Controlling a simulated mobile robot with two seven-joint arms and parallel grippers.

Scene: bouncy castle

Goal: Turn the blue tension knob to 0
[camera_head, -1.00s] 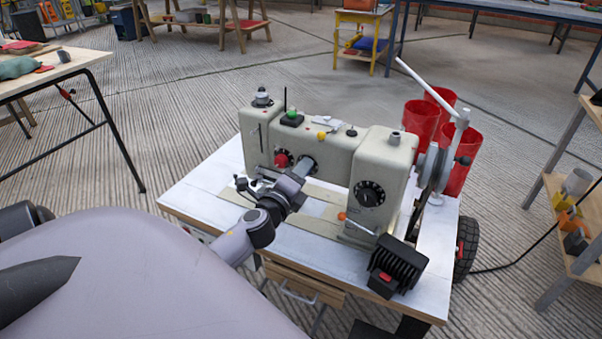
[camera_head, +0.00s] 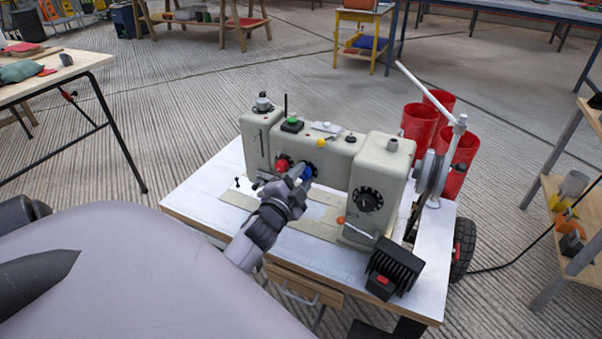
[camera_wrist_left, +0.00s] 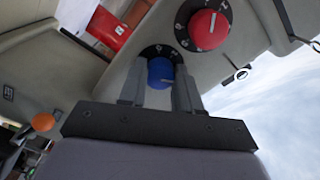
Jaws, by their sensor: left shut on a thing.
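The blue tension knob (camera_wrist_left: 160,73) sits on a dark numbered dial on the front of the grey-green sewing machine (camera_head: 338,165). In the wrist view my left gripper (camera_wrist_left: 160,82) has one finger on each side of the knob and is shut on it. A white pointer mark shows on the knob's face; the number it points at is too small to tell. In the head view the knob (camera_head: 307,172) is partly hidden by my left gripper (camera_head: 302,175), which reaches in from the lower left. My right gripper is not in view.
A red knob (camera_wrist_left: 208,30) on a similar dial is close beside the blue one. A larger black dial (camera_head: 368,199), an orange-tipped lever (camera_head: 341,220) and a black finned box (camera_head: 395,266) are to the right. Red cylinders (camera_head: 420,122) stand behind the machine.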

